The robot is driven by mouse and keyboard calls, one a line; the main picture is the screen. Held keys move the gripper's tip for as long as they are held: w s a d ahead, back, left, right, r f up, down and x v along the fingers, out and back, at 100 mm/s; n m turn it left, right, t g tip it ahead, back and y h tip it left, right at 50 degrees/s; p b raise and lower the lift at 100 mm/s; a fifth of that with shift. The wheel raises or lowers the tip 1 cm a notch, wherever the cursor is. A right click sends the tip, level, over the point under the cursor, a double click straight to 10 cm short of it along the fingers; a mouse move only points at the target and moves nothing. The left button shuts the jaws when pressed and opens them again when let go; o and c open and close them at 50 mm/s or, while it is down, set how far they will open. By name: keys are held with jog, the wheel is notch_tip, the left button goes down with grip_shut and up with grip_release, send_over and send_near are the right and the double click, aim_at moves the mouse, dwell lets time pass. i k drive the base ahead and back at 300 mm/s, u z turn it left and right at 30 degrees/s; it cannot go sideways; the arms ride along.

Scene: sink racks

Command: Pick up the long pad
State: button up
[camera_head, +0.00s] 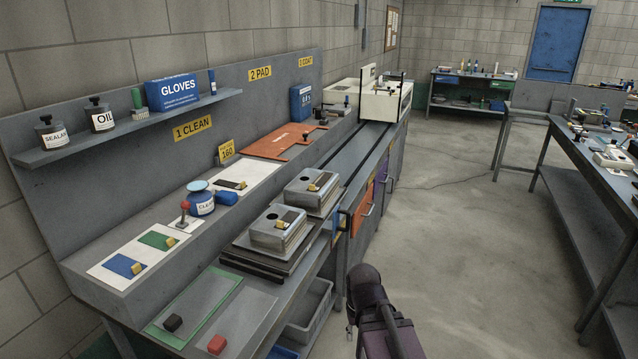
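Several flat pads with small yellow blocks on them lie on the left bench. A blue pad (124,265) and a green pad (157,240) lie side by side on a white board (108,275). A dark pad (228,184) lies further back on a white sheet (254,178), beside a yellow sign reading 160. I cannot tell for certain which is the long pad. A dark part of my arm (371,290) rises at the bottom centre, to the right of the bench and over the floor. My gripper's fingers do not show.
Two grey metal blocks (272,236) (306,196) stand along the bench's front. A shelf (120,128) overhangs the back. The floor (450,200) between benches is clear.

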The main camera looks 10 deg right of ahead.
aim_at(320, 179)
jog(key=z, duration=0.2)
jog(key=i, duration=1.35)
jog(key=z, duration=0.15)
